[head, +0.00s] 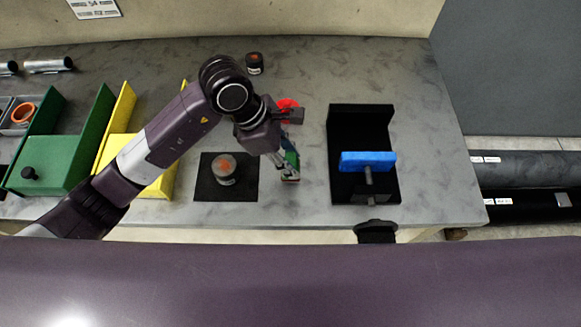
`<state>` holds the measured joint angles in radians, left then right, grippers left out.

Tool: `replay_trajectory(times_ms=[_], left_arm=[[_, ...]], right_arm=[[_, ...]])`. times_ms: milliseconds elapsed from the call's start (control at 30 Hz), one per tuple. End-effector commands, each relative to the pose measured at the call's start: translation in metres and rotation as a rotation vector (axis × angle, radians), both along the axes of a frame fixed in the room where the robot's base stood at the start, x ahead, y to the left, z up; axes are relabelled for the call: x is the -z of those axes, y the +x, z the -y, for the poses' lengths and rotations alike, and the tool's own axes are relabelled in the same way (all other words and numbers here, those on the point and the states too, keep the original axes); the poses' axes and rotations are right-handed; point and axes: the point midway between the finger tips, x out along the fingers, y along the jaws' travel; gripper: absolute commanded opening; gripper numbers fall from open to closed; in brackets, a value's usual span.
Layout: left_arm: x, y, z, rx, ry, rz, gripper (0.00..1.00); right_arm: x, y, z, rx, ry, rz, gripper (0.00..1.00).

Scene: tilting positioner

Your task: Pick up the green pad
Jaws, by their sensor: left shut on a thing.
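The green pad (292,159) shows as a small green patch at the fingers of my left gripper (286,174), right of the middle of the table. My left gripper is shut on the green pad, and its fingers hide much of it. I cannot tell whether the pad touches the table.
A black fixture (347,118) with a blue block (367,161) and a screw stands to the right. A black mat (208,188) bearing a dark round jar (224,167) lies to the left. A red disc (287,104) is partly hidden behind my gripper. Green (57,160) and yellow (113,146) bins stand left.

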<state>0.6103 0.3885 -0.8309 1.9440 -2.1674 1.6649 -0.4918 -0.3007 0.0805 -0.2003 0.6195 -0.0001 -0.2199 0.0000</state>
Motion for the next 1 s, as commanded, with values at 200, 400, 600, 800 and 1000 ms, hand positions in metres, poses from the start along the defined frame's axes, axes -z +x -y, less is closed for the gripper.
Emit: replay_trajectory(times_ms=[200,400,600,800,1000], left_arm=[[-0.065,0.002,0.000,0.003,-0.002,0.012,0.05],[-0.113,0.001,0.000,0.002,0.000,0.008,0.05],[-0.141,0.001,0.000,0.001,-0.001,0.004,0.05],[-0.152,0.000,0.000,0.001,0.001,0.001,0.05],[-0.153,0.000,0.000,0.000,0.001,0.001,0.05]], right_arm=[[0.021,0.001,0.000,0.000,0.000,0.002,0.40],[0.030,0.001,0.000,0.001,0.001,0.002,0.40],[0.035,0.002,0.000,0.001,0.001,0.002,0.40],[0.036,0.002,0.000,0.001,0.001,0.002,0.40],[0.036,0.002,0.000,0.001,0.001,0.002,0.40]])
